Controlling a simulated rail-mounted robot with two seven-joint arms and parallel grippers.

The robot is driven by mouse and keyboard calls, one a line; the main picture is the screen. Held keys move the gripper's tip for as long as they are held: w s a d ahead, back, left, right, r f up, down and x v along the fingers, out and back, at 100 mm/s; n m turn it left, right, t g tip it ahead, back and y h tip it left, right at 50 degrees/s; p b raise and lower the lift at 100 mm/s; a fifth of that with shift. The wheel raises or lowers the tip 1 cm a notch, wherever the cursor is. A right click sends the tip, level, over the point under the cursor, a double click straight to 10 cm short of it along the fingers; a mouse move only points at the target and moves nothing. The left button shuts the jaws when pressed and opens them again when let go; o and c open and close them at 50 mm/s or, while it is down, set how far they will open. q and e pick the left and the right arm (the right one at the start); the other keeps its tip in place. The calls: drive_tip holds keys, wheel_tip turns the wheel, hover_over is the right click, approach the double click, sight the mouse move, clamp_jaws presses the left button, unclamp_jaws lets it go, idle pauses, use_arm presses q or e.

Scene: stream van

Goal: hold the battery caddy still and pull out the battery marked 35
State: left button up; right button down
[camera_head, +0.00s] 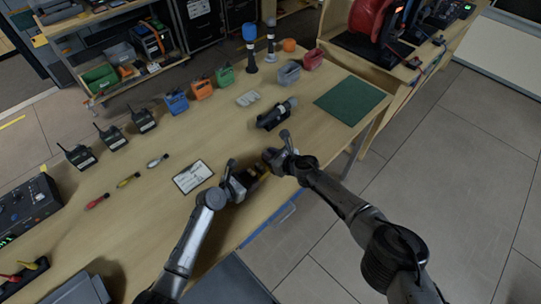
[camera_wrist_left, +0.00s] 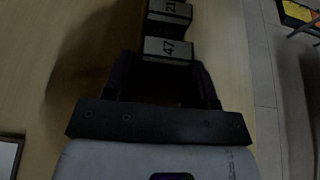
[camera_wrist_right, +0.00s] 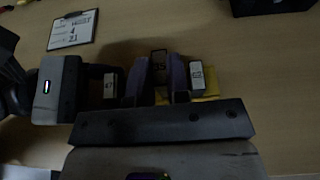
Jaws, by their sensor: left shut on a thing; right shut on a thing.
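The battery caddy lies near the table's front edge, mostly hidden by my grippers; a yellow part of it (camera_wrist_right: 210,86) shows in the right wrist view. My left gripper (camera_head: 240,183) is shut on the caddy's end, its fingers (camera_wrist_left: 168,85) on either side of the battery marked 47 (camera_wrist_left: 167,50). A battery marked 21 (camera_wrist_left: 170,10) stands beyond. My right gripper (camera_head: 275,158) is shut on a battery (camera_wrist_right: 160,60) whose label is partly shaded and seems to read 35. Another labelled battery (camera_wrist_right: 196,76) is just right of its fingers. Whether the held battery has lifted I cannot tell.
A white card on a clipboard (camera_head: 193,176) lies left of the caddy. A dark device in a cradle (camera_head: 277,113) stands behind it, with a green mat (camera_head: 349,101) to the right.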

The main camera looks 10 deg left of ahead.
drive_tip(key=shift+r, duration=0.2)
idle(0.4)
drive_tip(key=shift+r, duration=1.4)
use_arm(q)
drive_tip(key=o, duration=1)
drive_tip(key=shift+o, duration=0.2)
drive_tip(key=v, duration=1.2)
drive_tip(key=shift+w, duration=0.1)
drive_tip(key=shift+r, duration=0.1)
use_arm(e)
drive_tip(key=shift+d, duration=0.1)
